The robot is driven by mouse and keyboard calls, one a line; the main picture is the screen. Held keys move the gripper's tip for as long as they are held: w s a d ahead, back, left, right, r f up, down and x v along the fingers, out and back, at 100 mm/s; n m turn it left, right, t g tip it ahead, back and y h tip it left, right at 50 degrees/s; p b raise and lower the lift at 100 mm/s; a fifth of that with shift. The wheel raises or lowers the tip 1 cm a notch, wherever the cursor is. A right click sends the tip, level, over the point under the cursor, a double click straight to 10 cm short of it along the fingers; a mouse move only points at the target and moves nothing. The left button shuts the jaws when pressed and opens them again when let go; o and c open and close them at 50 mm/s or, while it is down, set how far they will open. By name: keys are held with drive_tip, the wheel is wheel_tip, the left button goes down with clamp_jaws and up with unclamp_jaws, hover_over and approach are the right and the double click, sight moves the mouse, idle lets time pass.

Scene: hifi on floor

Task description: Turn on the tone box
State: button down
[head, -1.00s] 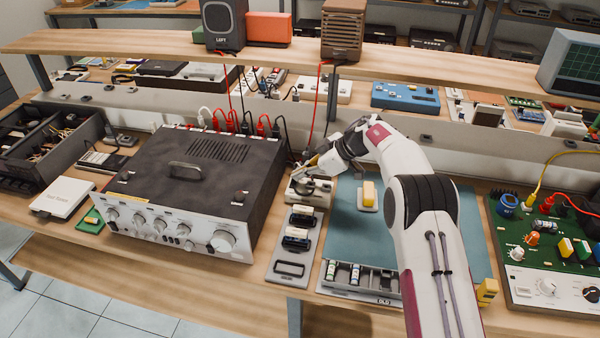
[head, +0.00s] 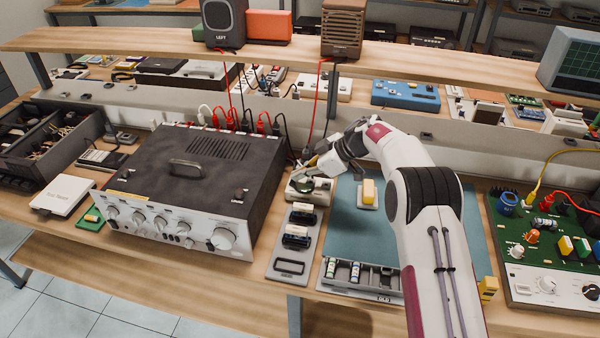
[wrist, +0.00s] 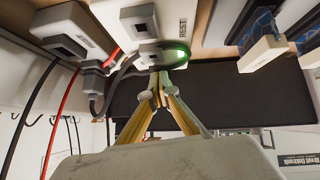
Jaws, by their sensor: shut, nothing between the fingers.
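A small cream box (head: 309,192), which I take to be the tone box, sits between the amplifier and the blue mat. It has a dark round part on top. In the wrist view a pale box (wrist: 180,28) carries lettering, a small raised block and a glowing green light (wrist: 181,54). My gripper (head: 311,164) is low over the back of the cream box. In the wrist view my gripper (wrist: 157,76) has its yellowish fingers together at the raised block, with nothing between them. I cannot tell whether the tips touch it. The switch position is unclear.
A large black amplifier (head: 140,170) with cables behind it stands left. A grey tray (head: 290,268) with dark blocks lies in front of the box. The blue mat (head: 350,228) holds a yellow-topped block (head: 369,193). A green circuit board (head: 520,242) is at right.

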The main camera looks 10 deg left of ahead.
drive_tip(key=shift+s+r, duration=0.1)
drive_tip(key=shift+s, duration=0.05)
drive_tip(key=shift+r, duration=0.1)
idle(0.3)
drive_tip(key=shift+r, duration=0.8)
drive_tip(key=shift+w+r, duration=0.15)
drive_tip(key=shift+r, duration=0.4)
drive_tip(key=shift+w+r, duration=0.15)
drive_tip(key=shift+r, duration=0.4)
drive_tip(key=v, duration=1)
drive_tip(key=shift+w, duration=0.8)
